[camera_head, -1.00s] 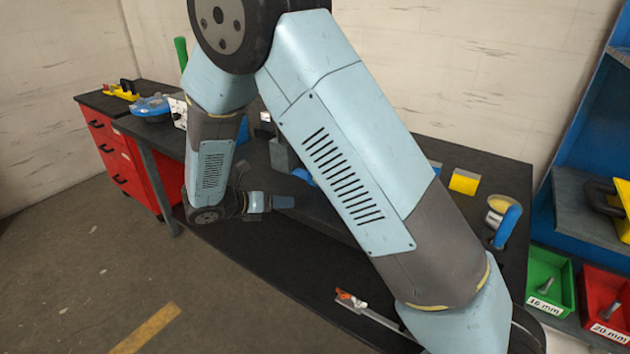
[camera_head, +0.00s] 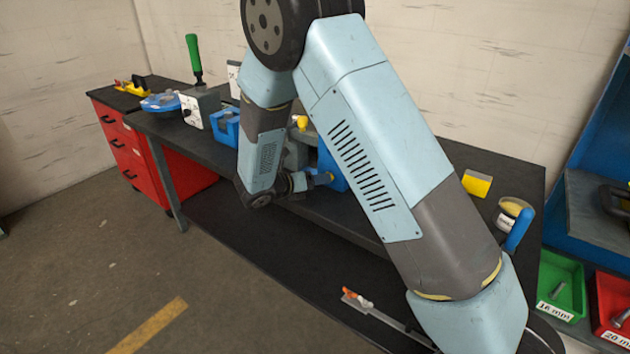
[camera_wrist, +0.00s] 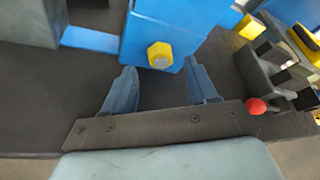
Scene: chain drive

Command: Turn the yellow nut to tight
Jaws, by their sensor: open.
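The yellow nut (camera_wrist: 160,55) is a hexagon with a grey round centre, on the near face of a blue block (camera_wrist: 178,20) in the wrist view. My gripper (camera_wrist: 161,82) is open, its two blue fingers apart below and to either side of the nut. The fingers do not close on the nut, and nothing shows between them. In the head view my gripper (camera_head: 318,180) is at the front of the blue block (camera_head: 331,166), behind my arm. My arm hides part of the block there, and the nut is too small to make out surely.
In the wrist view, a grey block (camera_wrist: 25,22) stands left and a grey fixture with a red knob (camera_wrist: 257,106) stands right. In the head view, a yellow block (camera_head: 476,183) and a blue-handled tool (camera_head: 518,229) lie on the dark bench (camera_head: 520,170) at right.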

